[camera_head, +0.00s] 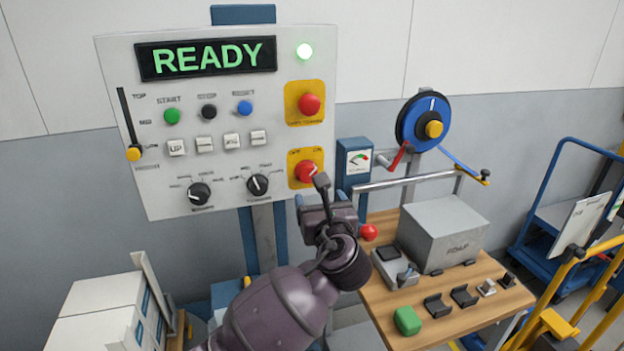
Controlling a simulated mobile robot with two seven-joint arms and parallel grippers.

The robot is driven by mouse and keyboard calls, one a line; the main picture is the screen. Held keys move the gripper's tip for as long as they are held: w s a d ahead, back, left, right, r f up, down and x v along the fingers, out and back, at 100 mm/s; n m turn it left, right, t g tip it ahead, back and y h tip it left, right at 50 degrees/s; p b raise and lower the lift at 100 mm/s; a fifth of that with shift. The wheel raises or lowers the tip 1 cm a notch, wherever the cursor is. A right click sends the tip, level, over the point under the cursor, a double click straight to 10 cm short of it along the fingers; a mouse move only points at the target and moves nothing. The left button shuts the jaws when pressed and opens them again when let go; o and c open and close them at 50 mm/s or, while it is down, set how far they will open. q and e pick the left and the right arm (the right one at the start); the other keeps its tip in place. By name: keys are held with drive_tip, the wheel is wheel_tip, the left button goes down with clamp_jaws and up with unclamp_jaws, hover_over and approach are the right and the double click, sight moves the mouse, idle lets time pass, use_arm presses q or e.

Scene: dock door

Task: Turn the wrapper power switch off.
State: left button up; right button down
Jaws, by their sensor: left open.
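The wrapper power switch (304,171) is a red rotary knob on a yellow plate at the lower right of the white control panel (225,185). Small lettering sits above the knob, and its pointer is partly hidden, so I cannot tell its exact setting. My left gripper (310,191) is open just below and in front of the switch, with one finger overlapping the knob's lower right edge. I cannot tell whether it touches. My right gripper is not in view.
A red mushroom button (309,104) on another yellow plate sits above the switch. Two black knobs (258,185) are to its left. A blue gauge box (354,162) and a strapping reel (423,121) stand to the right, above a wooden bench (455,324) with a grey box (443,232).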

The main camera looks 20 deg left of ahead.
sight(309, 176)
use_arm(q)
drive_tip(key=x, duration=0.9)
drive_tip(key=shift+w+a, duration=0.2)
drive_tip(key=shift+w, duration=0.05)
drive_tip(key=c, duration=0.9)
